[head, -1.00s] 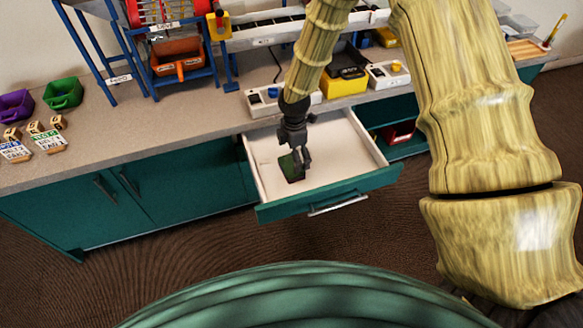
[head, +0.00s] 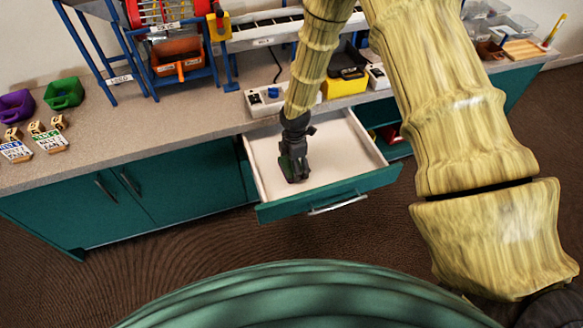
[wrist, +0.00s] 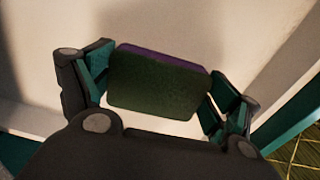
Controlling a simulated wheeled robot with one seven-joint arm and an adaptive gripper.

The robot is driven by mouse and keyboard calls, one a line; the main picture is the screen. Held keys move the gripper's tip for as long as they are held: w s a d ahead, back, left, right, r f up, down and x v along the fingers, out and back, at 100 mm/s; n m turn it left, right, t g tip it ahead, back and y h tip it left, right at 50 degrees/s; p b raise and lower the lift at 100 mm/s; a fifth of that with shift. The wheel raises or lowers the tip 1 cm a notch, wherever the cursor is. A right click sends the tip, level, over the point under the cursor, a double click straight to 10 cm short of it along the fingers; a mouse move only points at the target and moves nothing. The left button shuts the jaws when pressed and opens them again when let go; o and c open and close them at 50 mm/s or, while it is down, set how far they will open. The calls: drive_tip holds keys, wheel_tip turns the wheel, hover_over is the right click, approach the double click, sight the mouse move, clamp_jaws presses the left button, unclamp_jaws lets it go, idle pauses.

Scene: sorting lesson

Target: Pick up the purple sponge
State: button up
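The purple sponge (wrist: 158,82) lies in the open drawer, with a dark green face towards the wrist camera and a thin purple strip along its far edge. In the wrist view my gripper (wrist: 160,88) has one finger on each side of the sponge. The fingers are spread, and whether they touch its sides is hard to tell. In the head view my gripper (head: 294,168) is low inside the drawer and hides most of the sponge.
The white drawer (head: 345,155) is pulled out from the teal cabinet, and its walls surround my gripper. The worktop above holds a yellow box (head: 344,86), a white switch box (head: 266,100), an orange bin (head: 178,62) and label blocks (head: 50,142).

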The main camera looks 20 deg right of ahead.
drive_tip(key=shift+r, duration=0.1)
drive_tip(key=shift+r+b, duration=0.3)
drive_tip(key=shift+r, duration=4.65)
drive_tip(key=shift+c, duration=0.3)
